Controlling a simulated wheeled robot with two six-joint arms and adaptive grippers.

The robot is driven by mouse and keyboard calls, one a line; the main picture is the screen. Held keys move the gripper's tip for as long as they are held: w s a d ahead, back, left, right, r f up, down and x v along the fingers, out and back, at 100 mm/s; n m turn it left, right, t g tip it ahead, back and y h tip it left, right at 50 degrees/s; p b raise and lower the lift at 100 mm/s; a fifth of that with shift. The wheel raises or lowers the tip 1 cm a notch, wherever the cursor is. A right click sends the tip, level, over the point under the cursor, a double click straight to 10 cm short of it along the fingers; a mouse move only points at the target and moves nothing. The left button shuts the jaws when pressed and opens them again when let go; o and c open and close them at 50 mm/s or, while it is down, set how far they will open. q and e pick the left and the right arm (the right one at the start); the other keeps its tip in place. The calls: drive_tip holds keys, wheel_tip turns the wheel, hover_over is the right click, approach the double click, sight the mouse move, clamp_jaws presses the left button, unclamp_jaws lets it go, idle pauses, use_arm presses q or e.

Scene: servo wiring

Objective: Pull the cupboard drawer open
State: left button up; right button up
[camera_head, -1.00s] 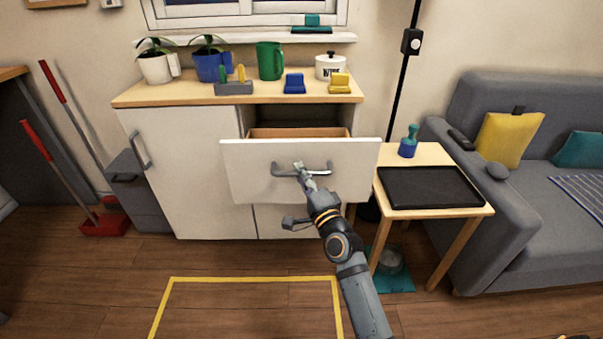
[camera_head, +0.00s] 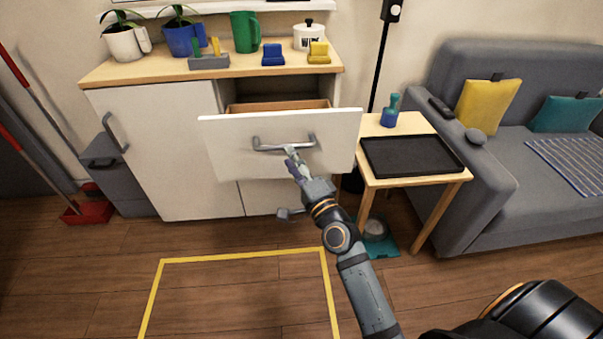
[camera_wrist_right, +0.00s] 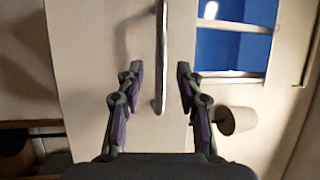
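The white cupboard drawer (camera_head: 225,150) is pulled out, with its wooden inside (camera_head: 278,105) showing behind the front in the head view. A grey bar handle (camera_head: 268,148) runs across the drawer front. My right gripper (camera_head: 291,153) is at this handle. In the right wrist view, the handle bar (camera_wrist_right: 161,50) lies between the two fingers of my right gripper (camera_wrist_right: 159,75). The fingers are spread, with a visible gap on both sides of the bar. My left gripper is not in view.
The cupboard top (camera_head: 150,72) carries plants, a green mug (camera_head: 245,32), a white pot and small blocks. A side table (camera_head: 447,177) with a black tray (camera_head: 410,155) stands close on the right, beside a grey sofa (camera_head: 470,215). Floor inside the yellow outline (camera_head: 245,254) is clear.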

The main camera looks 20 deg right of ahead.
drive_tip(key=v, duration=0.7)
drive_tip(key=shift+f, duration=0.1)
